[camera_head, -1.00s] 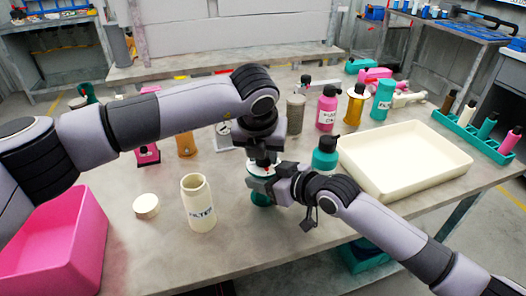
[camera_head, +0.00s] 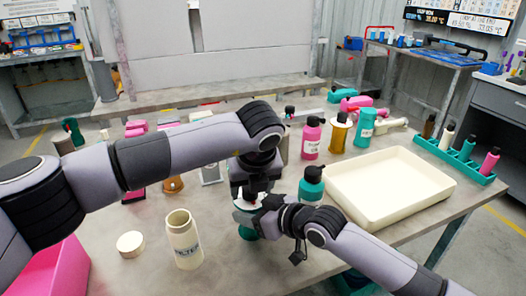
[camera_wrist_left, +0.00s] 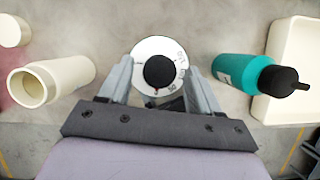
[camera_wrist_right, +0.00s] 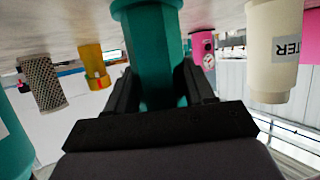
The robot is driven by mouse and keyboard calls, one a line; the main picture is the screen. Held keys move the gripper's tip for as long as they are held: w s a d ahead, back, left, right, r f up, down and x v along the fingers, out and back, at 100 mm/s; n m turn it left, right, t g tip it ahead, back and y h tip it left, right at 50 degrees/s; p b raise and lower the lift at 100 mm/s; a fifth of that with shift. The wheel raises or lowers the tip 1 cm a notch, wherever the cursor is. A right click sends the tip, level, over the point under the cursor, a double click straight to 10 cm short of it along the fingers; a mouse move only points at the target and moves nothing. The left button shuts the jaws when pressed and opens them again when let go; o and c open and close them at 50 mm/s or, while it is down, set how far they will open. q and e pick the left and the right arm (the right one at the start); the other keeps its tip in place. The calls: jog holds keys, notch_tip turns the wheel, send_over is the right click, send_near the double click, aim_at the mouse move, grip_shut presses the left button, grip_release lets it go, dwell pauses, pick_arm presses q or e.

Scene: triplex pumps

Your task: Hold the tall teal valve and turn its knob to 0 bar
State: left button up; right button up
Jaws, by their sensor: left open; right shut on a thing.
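The tall teal valve (camera_head: 247,233) stands upright on the table, largely hidden by my arms. My right gripper (camera_head: 256,214) is shut on its teal body, which fills the space between the fingers in the right wrist view (camera_wrist_right: 155,60). My left gripper (camera_head: 250,190) points down over the valve's top. In the left wrist view its open fingers stand either side of the white dial (camera_wrist_left: 146,47) and round black knob (camera_wrist_left: 159,71). A small red mark shows at the knob's lower edge, near the dial's "50". I cannot tell the exact setting.
A cream filter canister (camera_head: 183,240) and its lid (camera_head: 130,244) stand to the left. A teal bottle with a black top (camera_head: 311,186) is close on the right, before a cream tray (camera_head: 390,187). A pink bin (camera_head: 45,270) is at the lower left.

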pick_arm(q)
jog(key=n, duration=0.2)
jog(key=shift+d+n+y, duration=0.15)
jog(key=shift+n+y, duration=0.15)
jog(key=shift+y, duration=0.1)
jog(key=shift+r+n, duration=0.2)
jog(key=shift+n, duration=0.3)
jog(key=v, duration=1.1)
jog(key=shift+d+r, duration=0.2)
jog(key=shift+r, duration=0.15)
jog(key=shift+w, duration=0.15)
pick_arm(e)
jog(key=o, duration=1.4)
pick_arm(q)
jog(key=shift+g, duration=0.3)
